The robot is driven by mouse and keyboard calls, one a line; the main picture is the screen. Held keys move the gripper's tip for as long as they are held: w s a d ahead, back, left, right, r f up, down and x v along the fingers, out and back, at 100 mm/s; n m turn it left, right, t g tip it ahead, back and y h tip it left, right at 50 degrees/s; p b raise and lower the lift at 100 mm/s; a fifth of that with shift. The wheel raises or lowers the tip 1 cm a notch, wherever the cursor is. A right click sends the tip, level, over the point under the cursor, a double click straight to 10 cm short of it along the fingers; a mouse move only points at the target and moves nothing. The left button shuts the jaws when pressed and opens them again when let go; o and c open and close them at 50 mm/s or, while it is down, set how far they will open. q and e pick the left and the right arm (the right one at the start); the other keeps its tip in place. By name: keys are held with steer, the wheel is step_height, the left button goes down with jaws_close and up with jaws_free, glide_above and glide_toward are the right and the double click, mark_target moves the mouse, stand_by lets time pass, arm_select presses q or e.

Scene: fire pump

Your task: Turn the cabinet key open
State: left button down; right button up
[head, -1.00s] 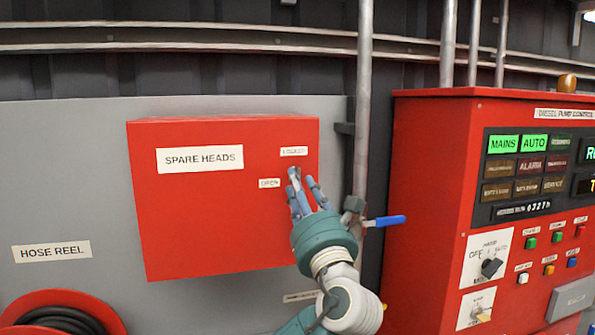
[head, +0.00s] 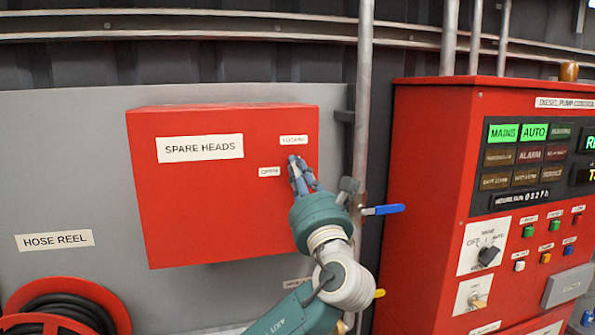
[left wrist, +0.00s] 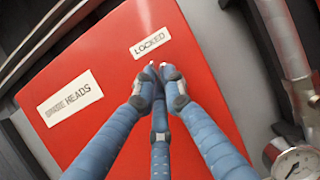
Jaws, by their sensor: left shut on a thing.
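The red SPARE HEADS cabinet (head: 215,215) hangs on the grey wall panel. A LOCKED label (head: 293,140) sits on its front at the upper right, with an OPEN label (head: 269,172) lower and to the left. My left gripper (head: 294,160) reaches up from below to the spot just under the LOCKED label. In the left wrist view its fingers (left wrist: 158,72) are drawn together at the cabinet front, shut on the key. The fingertips hide nearly all of the key, so its angle cannot be told. My right gripper is not in view.
A vertical pipe with a blue-handled valve (head: 383,210) stands just right of my left wrist. A red diesel pump control panel (head: 430,160) is further right. A hose reel (head: 110,300) is at lower left. A pressure gauge (left wrist: 298,164) shows in the left wrist view.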

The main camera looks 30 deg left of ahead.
arm_select(q)
steer(key=n+g+b, duration=0.1)
steer(key=n, duration=0.1)
steer(key=n+g+y+b, duration=0.1)
steer(key=n+b, duration=0.1)
steer(key=n, duration=0.1)
steer(key=shift+w+d+f+g, duration=0.15)
steer(key=shift+f+g, duration=0.05)
steer(key=shift+g, duration=0.1)
steer(key=n+g+b, duration=0.1)
steer(key=n, duration=0.3)
steer(key=shift+w+g+y+b, duration=0.1)
steer(key=shift+g+y+b, duration=0.3)
steer(key=shift+w+d+r+n+g+h+b, duration=0.15)
steer(key=shift+n+g+h+b, duration=0.45)
steer(key=shift+n, duration=1.55)
steer(key=shift+r+n+g+h+b, duration=0.15)
steer(key=shift+n+g, duration=0.8)
steer(key=shift+n, duration=1.25)
steer(key=shift+w+d+r+n+g+h+b, duration=0.15)
steer(key=shift+n+g+h+b, duration=0.4)
steer(key=shift+n, duration=1.6)
steer(key=shift+s+y, duration=0.1)
steer(key=shift+y, duration=0.2)
steer(key=c, duration=1.8)
jaws_free()
steer(key=shift+a, duration=0.1)
